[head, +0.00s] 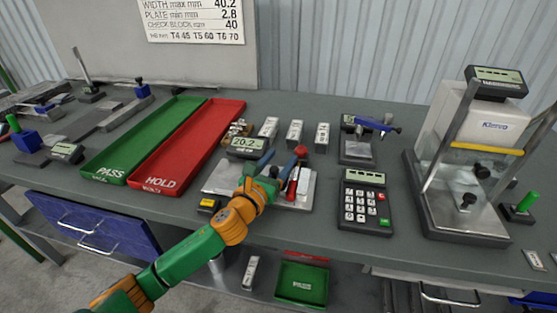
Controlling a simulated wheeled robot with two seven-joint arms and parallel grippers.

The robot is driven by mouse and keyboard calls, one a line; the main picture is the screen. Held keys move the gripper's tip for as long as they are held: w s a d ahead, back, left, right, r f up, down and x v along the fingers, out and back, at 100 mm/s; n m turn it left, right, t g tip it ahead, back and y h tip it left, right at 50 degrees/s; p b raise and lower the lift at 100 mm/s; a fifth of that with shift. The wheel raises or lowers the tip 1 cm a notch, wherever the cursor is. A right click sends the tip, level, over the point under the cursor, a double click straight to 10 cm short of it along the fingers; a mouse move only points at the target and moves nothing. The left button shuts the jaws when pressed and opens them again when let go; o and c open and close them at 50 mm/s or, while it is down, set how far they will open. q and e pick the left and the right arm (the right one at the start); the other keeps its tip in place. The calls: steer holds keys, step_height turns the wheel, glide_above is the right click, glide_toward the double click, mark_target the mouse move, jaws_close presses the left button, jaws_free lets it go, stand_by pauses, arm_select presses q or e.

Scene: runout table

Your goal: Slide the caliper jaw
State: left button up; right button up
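A bench gauge with a small display (245,146) reading 20.2 stands on a pale metal plate (220,176) in the middle of the table; I take it for the caliper. A red knob (301,151) and a red-handled part (293,184) show at its right side. My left gripper (262,172) reaches over the plate from the front left, just below the display. Its green and orange hand hides the middle of the gauge, so the jaw is not clearly visible. I cannot tell whether the fingers touch the jaw. My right gripper is not in view.
A green PASS tray (145,137) and a red HOLD tray (188,146) lie left. Several small blocks (295,132) stand behind the gauge. A keypad (364,204), a blue-topped gauge (358,148) and a large balance (470,165) stand right. The table's front strip is mostly clear.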

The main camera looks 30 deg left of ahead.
mark_target(271, 171)
arm_select(q)
steer(key=s, duration=0.7)
steer(key=shift+s+b, duration=0.1)
steer(key=shift+b, duration=0.3)
